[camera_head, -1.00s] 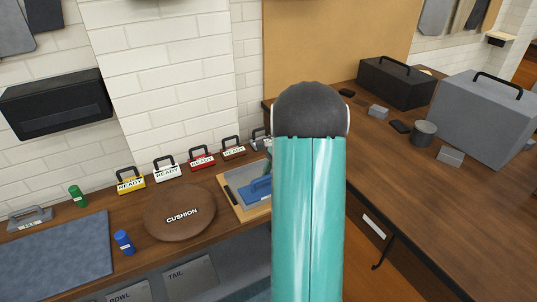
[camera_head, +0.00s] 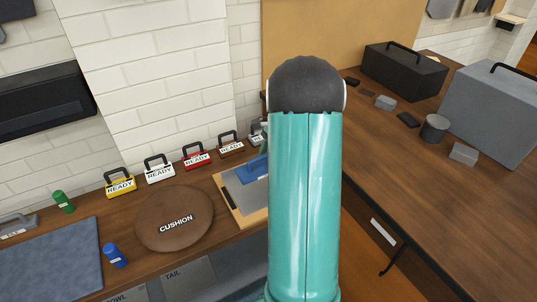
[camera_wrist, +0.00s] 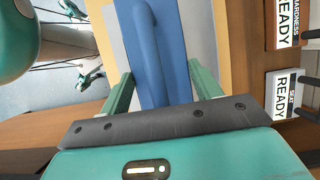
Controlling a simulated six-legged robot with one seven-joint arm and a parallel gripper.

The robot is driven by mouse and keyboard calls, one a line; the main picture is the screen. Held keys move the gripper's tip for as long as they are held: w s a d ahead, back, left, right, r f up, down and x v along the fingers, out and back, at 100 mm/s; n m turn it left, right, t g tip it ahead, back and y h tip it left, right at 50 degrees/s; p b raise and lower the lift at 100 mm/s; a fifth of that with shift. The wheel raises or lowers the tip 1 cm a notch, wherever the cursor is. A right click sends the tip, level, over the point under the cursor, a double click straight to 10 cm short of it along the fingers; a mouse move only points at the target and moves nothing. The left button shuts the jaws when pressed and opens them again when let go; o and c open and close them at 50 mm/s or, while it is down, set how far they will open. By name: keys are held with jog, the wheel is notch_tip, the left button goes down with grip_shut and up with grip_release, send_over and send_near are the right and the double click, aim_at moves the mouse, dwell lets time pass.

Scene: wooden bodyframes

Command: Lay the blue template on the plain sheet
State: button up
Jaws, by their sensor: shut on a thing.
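The blue template (camera_head: 252,168), with a raised handle, shows over the far part of a wood-edged board (camera_head: 262,217). A grey sheet (camera_head: 247,197) lies on that board; I take it for the plain sheet. In the wrist view the template (camera_wrist: 172,50) lies between the green fingers of my gripper (camera_wrist: 160,85), which is shut on it. The sheet's grey (camera_wrist: 116,20) shows beside it there. My arm hides the right part of the board in the head view. I cannot tell whether the template touches the sheet.
A round brown cushion (camera_head: 174,218) lies left of the board. Several READY-labelled blocks with handles, one yellow (camera_head: 120,184) and one red (camera_head: 196,156), line the wall behind. A blue mat (camera_head: 50,262) lies far left. A dark strip (camera_head: 228,198) lies along the board's left edge.

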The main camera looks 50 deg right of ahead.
aim_at(265, 182)
jog(key=shift+w+d+f, duration=0.15)
jog(key=shift+d, duration=0.05)
jog(key=shift+s+a+f, duration=0.15)
jog(key=shift+s+f, duration=0.05)
jog(key=shift+f, duration=2.8)
jog(key=shift+w+f, duration=0.1)
jog(key=shift+f, duration=0.15)
jog(key=o, duration=1.8)
jog(key=shift+r, duration=0.1)
